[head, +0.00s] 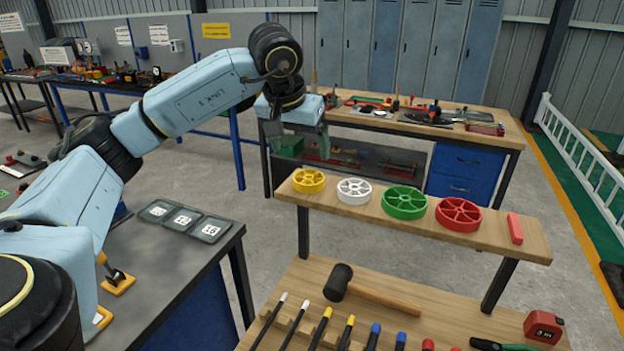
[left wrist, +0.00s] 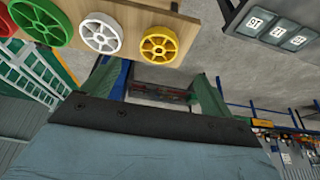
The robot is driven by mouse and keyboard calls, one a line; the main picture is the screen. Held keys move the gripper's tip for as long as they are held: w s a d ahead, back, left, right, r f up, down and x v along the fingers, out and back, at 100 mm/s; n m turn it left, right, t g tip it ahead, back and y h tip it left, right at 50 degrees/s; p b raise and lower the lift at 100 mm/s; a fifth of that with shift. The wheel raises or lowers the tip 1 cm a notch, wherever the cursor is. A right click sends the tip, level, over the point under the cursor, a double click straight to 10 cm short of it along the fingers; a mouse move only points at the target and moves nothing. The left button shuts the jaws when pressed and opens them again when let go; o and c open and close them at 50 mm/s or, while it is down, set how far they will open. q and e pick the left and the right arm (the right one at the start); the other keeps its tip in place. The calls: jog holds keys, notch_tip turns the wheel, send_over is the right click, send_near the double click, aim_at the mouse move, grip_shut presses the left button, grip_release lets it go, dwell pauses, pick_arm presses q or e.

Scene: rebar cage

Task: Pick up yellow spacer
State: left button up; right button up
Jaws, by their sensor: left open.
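The yellow spacer (head: 308,181) is a spoked ring lying flat at the left end of a raised wooden shelf (head: 420,222). In the left wrist view, the yellow spacer (left wrist: 159,44) lies just beyond the fingertips, near the shelf's edge. My left gripper (head: 302,143) is open and empty. In the head view it hangs above and behind the yellow spacer, apart from it. In the left wrist view, the two green fingers of my left gripper (left wrist: 153,80) stand wide apart. My right gripper does not show.
On the shelf, white (head: 354,191), green (head: 404,201) and red (head: 459,215) spacers and a red block (head: 515,228) extend rightward. A mallet (head: 370,290) and several coloured-tipped bars lie on the bench below. A workbench (head: 440,131) stands behind.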

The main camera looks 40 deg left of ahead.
aim_at(308, 173)
pick_arm(q)
jog(key=p+x, duration=0.1)
jog(key=x, duration=0.8)
jog(key=shift+w+f, duration=0.25)
jog(key=c, duration=1.2)
